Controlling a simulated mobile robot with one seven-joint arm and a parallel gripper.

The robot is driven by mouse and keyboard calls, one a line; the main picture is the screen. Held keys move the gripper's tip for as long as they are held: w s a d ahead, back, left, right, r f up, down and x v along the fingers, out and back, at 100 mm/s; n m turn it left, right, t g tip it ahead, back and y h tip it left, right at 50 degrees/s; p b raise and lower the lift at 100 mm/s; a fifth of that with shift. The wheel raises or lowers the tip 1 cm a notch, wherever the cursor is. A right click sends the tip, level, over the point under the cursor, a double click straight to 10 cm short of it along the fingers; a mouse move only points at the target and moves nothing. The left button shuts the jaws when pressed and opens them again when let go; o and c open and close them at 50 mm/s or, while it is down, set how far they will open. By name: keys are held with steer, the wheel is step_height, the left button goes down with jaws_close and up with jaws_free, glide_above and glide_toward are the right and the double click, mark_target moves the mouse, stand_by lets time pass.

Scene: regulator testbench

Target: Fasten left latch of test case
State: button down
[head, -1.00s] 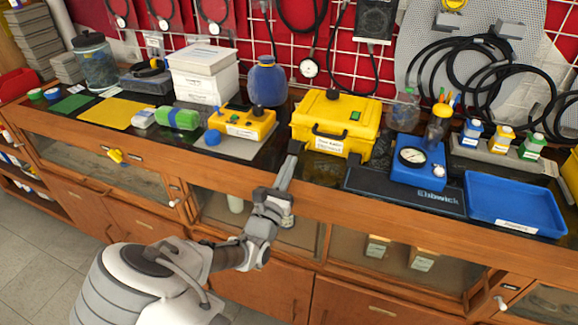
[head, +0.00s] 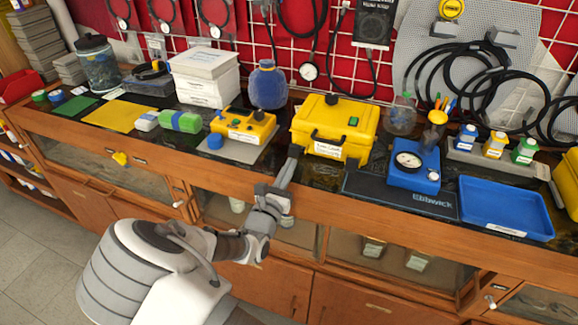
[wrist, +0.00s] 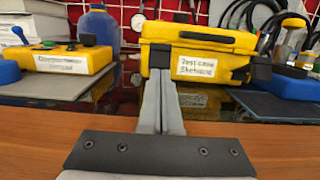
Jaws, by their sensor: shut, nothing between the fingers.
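The yellow test case (head: 362,121) stands on the bench with its lid down and its black handle in front. It also shows in the wrist view (wrist: 215,50), with a white label on its front. The dark left latch (wrist: 160,55) is at the left end of the front face, partly hidden by my fingers; I cannot tell whether it is fastened. A dark right latch (wrist: 261,69) shows right of the label. My gripper (head: 295,151) is shut and empty, its fingertips (wrist: 160,73) at or just in front of the left latch. Contact is unclear.
Left of the case are a yellow device (head: 243,127) on a grey mat and a blue bottle (head: 267,86). Right of it are a blue gauge unit (head: 414,168), a dark mat (head: 400,197) and a blue tray (head: 505,206). The wooden bench edge (head: 330,205) runs below my gripper.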

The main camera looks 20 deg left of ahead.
mark_target(293, 145)
steer(key=shift+w+d+r+g+p, duration=0.15)
steer(key=shift+r+g+p, duration=0.95)
steer(key=shift+p, duration=1.5)
steer(key=r+g+p, duration=0.1)
steer(key=p, duration=0.2)
steer(key=w+r+g+p, duration=0.1)
steer(key=g+p, duration=0.1)
steer(key=p, duration=0.1)
steer(key=shift+w+r, duration=0.1)
steer(key=shift+r, duration=0.25)
steer(key=w+r+g+p, duration=0.1)
steer(key=g+p, duration=0.1)
steer(key=p, duration=0.1)
steer(key=shift+g+p, duration=0.3)
steer(key=shift+w+y, duration=0.15)
steer(key=shift+y, duration=0.15)
steer(key=shift+f, duration=0.25)
steer(key=shift+r, duration=0.15)
steer(key=shift+r+p, duration=0.3)
steer(key=shift+r, duration=0.35)
